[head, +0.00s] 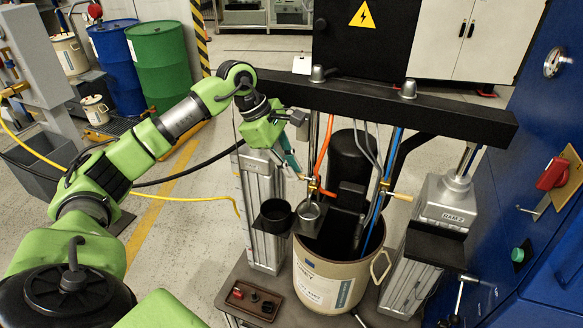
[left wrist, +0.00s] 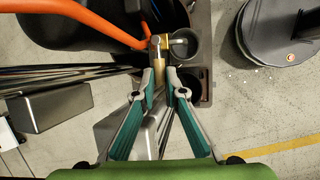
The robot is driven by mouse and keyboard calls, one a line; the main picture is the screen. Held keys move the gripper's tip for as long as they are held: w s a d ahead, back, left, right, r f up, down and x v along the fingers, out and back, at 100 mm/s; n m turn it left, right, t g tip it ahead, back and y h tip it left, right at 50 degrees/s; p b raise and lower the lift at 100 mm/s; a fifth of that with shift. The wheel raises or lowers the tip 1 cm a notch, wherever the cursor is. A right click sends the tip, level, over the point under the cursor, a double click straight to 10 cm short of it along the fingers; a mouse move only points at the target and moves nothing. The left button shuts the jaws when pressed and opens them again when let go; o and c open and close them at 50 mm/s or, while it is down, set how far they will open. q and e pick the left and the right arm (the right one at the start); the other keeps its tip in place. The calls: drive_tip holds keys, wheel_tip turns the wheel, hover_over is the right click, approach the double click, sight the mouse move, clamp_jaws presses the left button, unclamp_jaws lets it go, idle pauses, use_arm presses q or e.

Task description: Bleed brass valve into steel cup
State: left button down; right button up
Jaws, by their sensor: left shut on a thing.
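The brass valve (head: 314,187) sits on the pump's near left side, at the lower end of the orange hose. In the left wrist view the brass valve (left wrist: 157,44) has a short tan handle (left wrist: 158,76) pointing toward my gripper. My left gripper (head: 302,178) has its fingers closed around that handle; its teal fingers show in the left wrist view (left wrist: 164,88). The steel cup (head: 309,211) stands just below the valve in the head view. The cup (left wrist: 184,44) shows beside the valve in the left wrist view; its contents are unclear. My right gripper is out of view.
A black round holder (head: 275,214) is left of the cup. The beige drum (head: 325,282) is below, with hoses and a black crossbar (head: 390,102) above. A second brass handle (head: 402,197) is at right. A brown tray (head: 253,300) holds small parts.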

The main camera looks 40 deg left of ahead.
use_arm(q)
drive_tip(key=c, duration=2.1)
unclamp_jaws()
drive_tip(key=shift+w+r, duration=0.1)
drive_tip(key=shift+r, duration=0.05)
drive_tip(key=v, duration=1.2)
